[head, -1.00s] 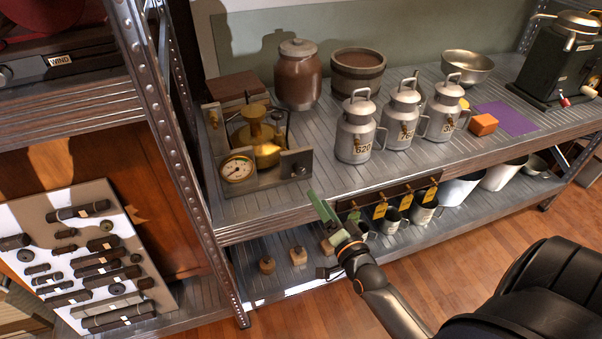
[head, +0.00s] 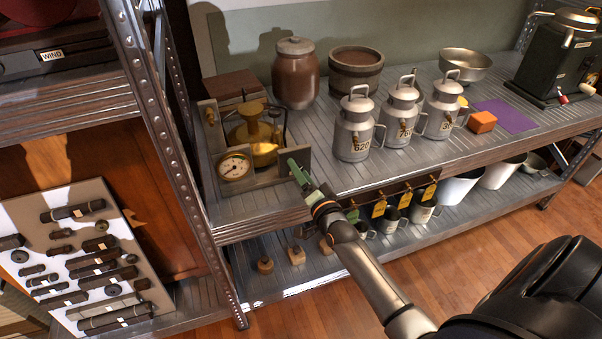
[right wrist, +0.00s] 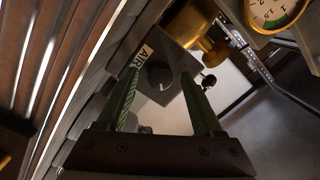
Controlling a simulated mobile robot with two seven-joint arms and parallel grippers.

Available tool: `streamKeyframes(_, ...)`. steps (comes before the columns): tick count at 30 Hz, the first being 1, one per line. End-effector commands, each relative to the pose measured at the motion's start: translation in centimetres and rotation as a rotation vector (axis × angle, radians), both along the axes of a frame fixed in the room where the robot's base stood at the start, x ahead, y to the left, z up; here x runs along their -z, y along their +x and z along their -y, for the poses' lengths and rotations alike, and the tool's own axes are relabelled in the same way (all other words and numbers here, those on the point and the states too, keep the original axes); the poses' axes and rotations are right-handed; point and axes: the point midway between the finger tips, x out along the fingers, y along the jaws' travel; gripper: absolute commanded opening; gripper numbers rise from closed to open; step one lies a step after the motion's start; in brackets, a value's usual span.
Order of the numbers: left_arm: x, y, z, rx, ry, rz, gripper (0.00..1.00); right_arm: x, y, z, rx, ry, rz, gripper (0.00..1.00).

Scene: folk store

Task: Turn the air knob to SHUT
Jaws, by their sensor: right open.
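The air knob (right wrist: 160,77) is a dark round knob with a pale pointer mark, on a grey plate beside an "AIR" label (right wrist: 138,58). In the right wrist view it lies between my two green fingers, in front of their tips; contact cannot be made out. The plate (head: 304,155) stands at the right front of a brass device (head: 256,135) with a round gauge (head: 236,167). In the head view my right gripper (head: 297,169) covers the knob. It is open and empty. A "SHUT" mark cannot be read. My left gripper is out of view.
Three numbered milk cans (head: 353,130) stand right of the device, with a brown jar (head: 296,75) and a wooden tub (head: 356,73) behind. A steel post (head: 165,150) rises at the left. Tagged cups (head: 392,218) hang or stand below the shelf edge.

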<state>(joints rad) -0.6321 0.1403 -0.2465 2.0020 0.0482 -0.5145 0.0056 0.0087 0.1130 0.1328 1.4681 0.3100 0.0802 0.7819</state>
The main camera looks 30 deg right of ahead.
Motion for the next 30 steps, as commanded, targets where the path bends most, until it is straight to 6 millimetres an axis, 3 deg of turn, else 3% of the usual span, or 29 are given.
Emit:
streamKeyframes(2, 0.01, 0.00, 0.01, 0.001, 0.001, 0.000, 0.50, 0.01, -0.02, 0.00, 0.000, 0.000, 0.000, 0.66)
streamKeyframes(19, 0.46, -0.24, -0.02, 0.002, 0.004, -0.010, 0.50, 0.02, -0.05, 0.00, 0.000, 0.000, 0.000, 0.02)
streamKeyframes(30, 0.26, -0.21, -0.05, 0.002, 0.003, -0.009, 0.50, -0.04, -0.05, -0.01, 0.000, -0.013, -0.003, 0.00)
